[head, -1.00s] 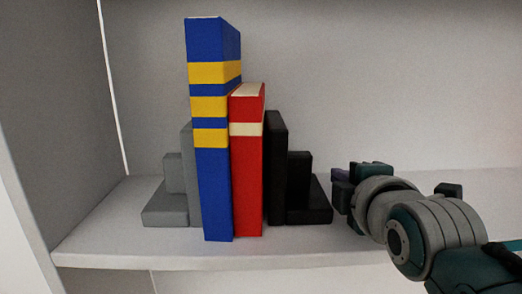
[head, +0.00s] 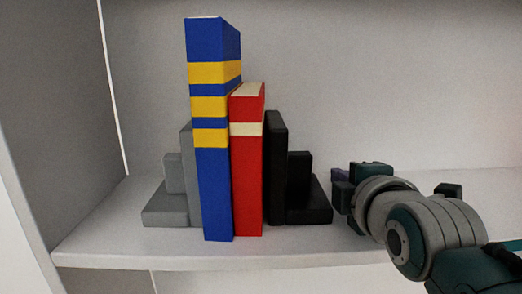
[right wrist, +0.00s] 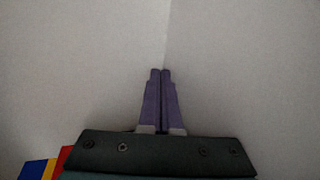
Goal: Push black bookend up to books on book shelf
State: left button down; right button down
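The black bookend (head: 298,185) stands upright on the white shelf (head: 120,238), right of the red book (head: 247,185). Its tall plate is close against the red book in the head view; I cannot tell if they touch. The tall blue book (head: 216,180) with yellow bands stands left of the red one. My right gripper (head: 338,178) is just right of the bookend's low step; contact cannot be told. In the right wrist view its two purple fingers (right wrist: 161,100) are together with nothing between them. My left gripper is not in view.
A grey bookend (head: 170,195) stands on the left side of the books. The shelf has a side wall (head: 55,110) at left and a back panel (head: 380,80). The shelf behind and right of my right gripper is bare.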

jog(key=shift+a, duration=0.15)
dwell(0.3)
jog(key=shift+a, duration=0.4)
jog(key=shift+a, duration=0.1)
jog(key=shift+a+b, duration=0.3)
jog(key=shift+a, duration=0.1)
jog(key=shift+d+p, duration=0.3)
jog(key=shift+d, duration=0.15)
jog(key=shift+d+p, duration=0.4)
jog(key=shift+d, duration=0.7)
